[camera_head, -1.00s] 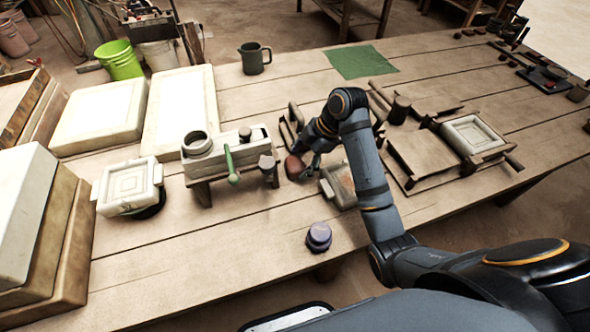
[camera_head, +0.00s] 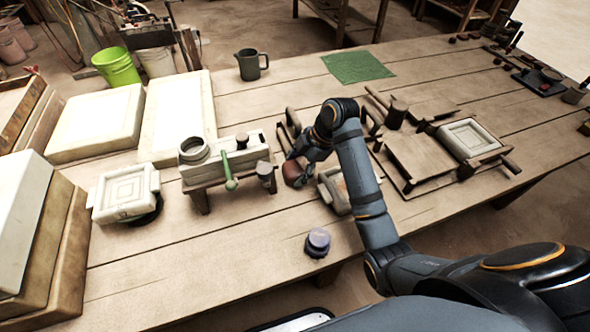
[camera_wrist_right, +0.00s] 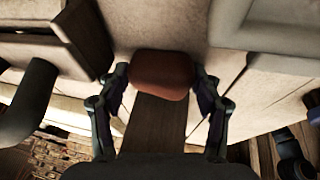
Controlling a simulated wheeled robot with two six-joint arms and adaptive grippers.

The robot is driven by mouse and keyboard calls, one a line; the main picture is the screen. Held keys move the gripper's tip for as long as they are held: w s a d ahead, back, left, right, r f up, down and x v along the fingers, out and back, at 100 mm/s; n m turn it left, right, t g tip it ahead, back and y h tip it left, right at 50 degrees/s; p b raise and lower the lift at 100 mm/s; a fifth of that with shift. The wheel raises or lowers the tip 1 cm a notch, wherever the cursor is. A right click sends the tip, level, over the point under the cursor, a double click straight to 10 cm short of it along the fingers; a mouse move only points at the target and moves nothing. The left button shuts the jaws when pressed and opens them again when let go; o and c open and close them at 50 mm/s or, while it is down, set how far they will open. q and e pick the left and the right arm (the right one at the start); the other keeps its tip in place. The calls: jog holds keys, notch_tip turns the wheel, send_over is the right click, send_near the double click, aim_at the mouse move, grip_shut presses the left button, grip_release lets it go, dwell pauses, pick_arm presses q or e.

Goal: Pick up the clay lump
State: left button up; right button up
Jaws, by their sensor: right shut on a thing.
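The clay lump (camera_head: 294,172) is a reddish-brown rounded block near the middle of the table, just right of the white press box with the green lever. My right gripper (camera_head: 299,163) is at it, partly hiding it in the head view. In the right wrist view the clay lump (camera_wrist_right: 161,74) sits between the two fingers of my right gripper (camera_wrist_right: 160,90), with a finger at each side. The right gripper is shut on it. I cannot tell whether the lump is clear of the tabletop. My left gripper is not in view.
The white press box (camera_head: 228,158) stands left of the lump. A square mould (camera_head: 335,190) lies close to its right. A purple-lidded jar (camera_head: 318,242) stands nearer the front edge. A wooden press frame (camera_head: 415,160) is to the right. Bare tabletop (camera_head: 220,245) lies at front left.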

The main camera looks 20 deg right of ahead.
jog(key=shift+r, duration=0.5)
jog(key=r+p, duration=0.1)
jog(key=r, duration=0.2)
jog(key=shift+s+r, duration=0.2)
pick_arm(q)
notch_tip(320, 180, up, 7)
jog(key=p, duration=0.6)
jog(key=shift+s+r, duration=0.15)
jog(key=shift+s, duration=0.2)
pick_arm(e)
jog(key=s+d+r, duration=0.2)
jog(key=s+r, duration=0.6)
jog(key=s, duration=0.5)
jog(key=shift+s+d+r, duration=0.2)
jog(key=shift+d+r, duration=0.1)
jog(key=shift+d, duration=0.05)
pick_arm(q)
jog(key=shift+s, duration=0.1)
